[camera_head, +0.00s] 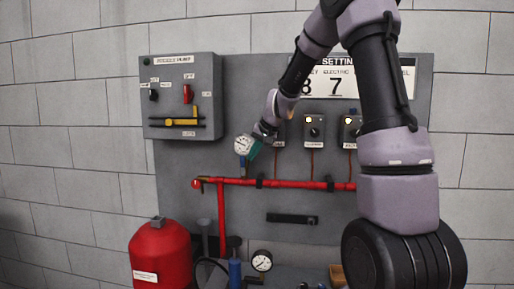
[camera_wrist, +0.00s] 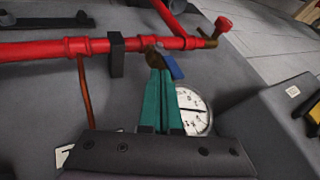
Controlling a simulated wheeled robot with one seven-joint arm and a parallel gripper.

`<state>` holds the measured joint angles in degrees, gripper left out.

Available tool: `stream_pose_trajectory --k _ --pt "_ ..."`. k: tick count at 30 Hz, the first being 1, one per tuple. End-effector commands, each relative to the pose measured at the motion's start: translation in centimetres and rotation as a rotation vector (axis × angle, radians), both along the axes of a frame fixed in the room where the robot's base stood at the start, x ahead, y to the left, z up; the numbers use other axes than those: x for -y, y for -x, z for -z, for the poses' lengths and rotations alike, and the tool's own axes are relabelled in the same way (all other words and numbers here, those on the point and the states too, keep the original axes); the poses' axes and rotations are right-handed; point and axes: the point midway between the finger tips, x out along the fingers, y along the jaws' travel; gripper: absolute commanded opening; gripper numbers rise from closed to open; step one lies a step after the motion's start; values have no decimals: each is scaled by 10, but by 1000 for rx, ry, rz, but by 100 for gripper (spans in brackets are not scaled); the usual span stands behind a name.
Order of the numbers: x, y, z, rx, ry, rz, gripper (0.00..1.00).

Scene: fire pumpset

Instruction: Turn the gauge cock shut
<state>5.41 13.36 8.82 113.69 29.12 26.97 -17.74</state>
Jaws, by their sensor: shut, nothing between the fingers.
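The round white pressure gauge (camera_head: 244,145) stands above the red pipe on the grey panel; it also shows in the wrist view (camera_wrist: 193,111). Its cock is below it, with a brass body (camera_wrist: 153,57) at the red pipe and a small blue lever (camera_wrist: 173,67). The lever slants out to one side of the body. My gripper (camera_wrist: 158,74) has teal fingers, shut together with nothing between them. The fingertips are right beside the brass body and the blue lever; I cannot tell whether they touch. In the head view my gripper (camera_head: 252,153) partly covers the cock.
The red pipe (camera_head: 285,183) runs across the panel, with a brass-and-red end fitting (camera_wrist: 217,30) nearby. A grey control box (camera_head: 180,97) is at upper left. Small switch boxes (camera_head: 314,130) sit right of my gripper. A red tank (camera_head: 160,255) stands below.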

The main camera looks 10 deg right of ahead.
Motion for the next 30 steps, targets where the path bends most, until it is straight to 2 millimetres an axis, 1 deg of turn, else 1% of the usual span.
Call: stream_pose_trajectory --k 3,6,17,30 --pt "-3 -5 8 -1 -1 0 0" --pt "-4 -6 9 0 0 0 0" --pt "-4 -6 9 -1 2 0 0" --pt "-9 -8 7 -22 56 -2 0"
